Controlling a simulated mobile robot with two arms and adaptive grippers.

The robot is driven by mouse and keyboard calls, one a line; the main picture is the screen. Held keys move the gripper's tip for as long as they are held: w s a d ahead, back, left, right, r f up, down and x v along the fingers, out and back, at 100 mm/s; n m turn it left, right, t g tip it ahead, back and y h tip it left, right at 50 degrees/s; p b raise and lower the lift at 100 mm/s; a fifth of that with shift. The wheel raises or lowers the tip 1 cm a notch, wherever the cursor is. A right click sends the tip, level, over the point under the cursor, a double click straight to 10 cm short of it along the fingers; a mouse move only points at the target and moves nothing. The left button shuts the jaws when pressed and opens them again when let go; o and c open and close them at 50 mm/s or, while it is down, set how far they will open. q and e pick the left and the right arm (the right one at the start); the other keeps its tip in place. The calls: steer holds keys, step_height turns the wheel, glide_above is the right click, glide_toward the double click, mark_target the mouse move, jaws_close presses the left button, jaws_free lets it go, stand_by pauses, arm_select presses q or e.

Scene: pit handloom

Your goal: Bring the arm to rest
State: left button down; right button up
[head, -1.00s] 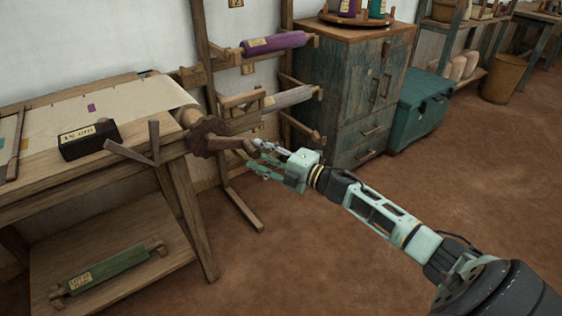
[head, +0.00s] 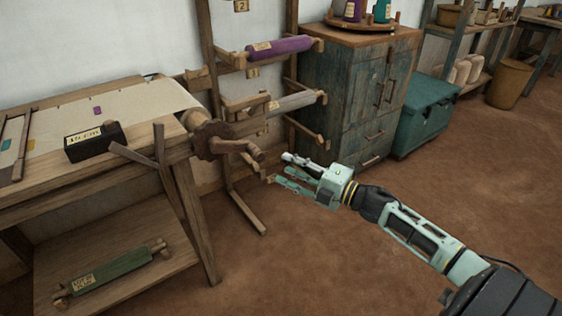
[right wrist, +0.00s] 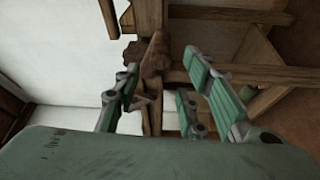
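My right gripper (head: 283,170) is in the middle of the head view, with its fingers spread and nothing between them. It points left toward the wooden crank handle (head: 240,148) on the loom's roller end, with a gap between them. In the right wrist view the open fingers (right wrist: 160,100) frame the brown handle (right wrist: 156,55), which lies beyond them. My right arm (head: 420,238) reaches in from the lower right over bare floor. My left gripper is not in view.
The loom table (head: 60,180) holds a black labelled box (head: 94,142) and cream cloth. A green roll (head: 110,270) lies on its lower shelf. A rack with a purple roll (head: 280,47), a cabinet (head: 345,95) and a teal chest (head: 425,110) stand behind. The floor at right is clear.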

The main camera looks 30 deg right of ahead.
steer(key=shift+f, duration=0.1)
